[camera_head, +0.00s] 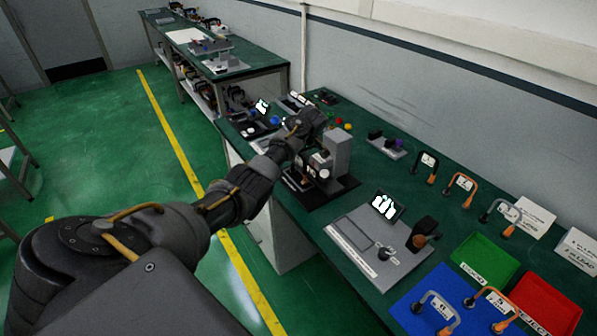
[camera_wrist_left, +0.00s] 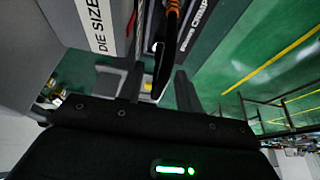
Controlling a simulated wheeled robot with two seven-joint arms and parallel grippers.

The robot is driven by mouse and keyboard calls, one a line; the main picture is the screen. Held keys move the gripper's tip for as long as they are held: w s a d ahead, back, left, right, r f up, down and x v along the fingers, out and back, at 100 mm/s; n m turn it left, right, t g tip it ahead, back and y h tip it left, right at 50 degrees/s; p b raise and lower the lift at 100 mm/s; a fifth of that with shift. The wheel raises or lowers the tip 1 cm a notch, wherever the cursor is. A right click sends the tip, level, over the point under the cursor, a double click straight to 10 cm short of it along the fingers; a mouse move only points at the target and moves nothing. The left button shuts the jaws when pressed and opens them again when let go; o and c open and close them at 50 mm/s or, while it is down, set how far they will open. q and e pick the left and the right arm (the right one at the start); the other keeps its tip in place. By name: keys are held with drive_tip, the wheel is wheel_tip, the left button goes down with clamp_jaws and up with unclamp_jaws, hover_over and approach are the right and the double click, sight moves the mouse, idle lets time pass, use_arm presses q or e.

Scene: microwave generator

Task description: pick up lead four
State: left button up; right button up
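Lead four seems to be the grey looped lead with orange ends (camera_head: 500,208) lying at the right side of the bench in the head view; its tag is too small to read surely. My left gripper (camera_wrist_left: 158,82) is far to its left, beside the grey crimping press (camera_head: 338,150). In the left wrist view its two fingers stand apart. In the head view my arm largely hides this gripper. My right gripper is out of view.
A black lead (camera_head: 427,163) and an orange lead (camera_head: 461,184) lie left of the grey one. Green (camera_head: 486,262) and red (camera_head: 548,305) trays and a grey device with a screen (camera_head: 352,236) stand nearby.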

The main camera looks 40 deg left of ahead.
use_arm(q)
drive_tip(key=shift+x, duration=0.85)
drive_tip(key=shift+r, duration=0.1)
drive_tip(key=shift+c, duration=0.3)
clamp_jaws()
drive_tip(key=shift+r, duration=0.1)
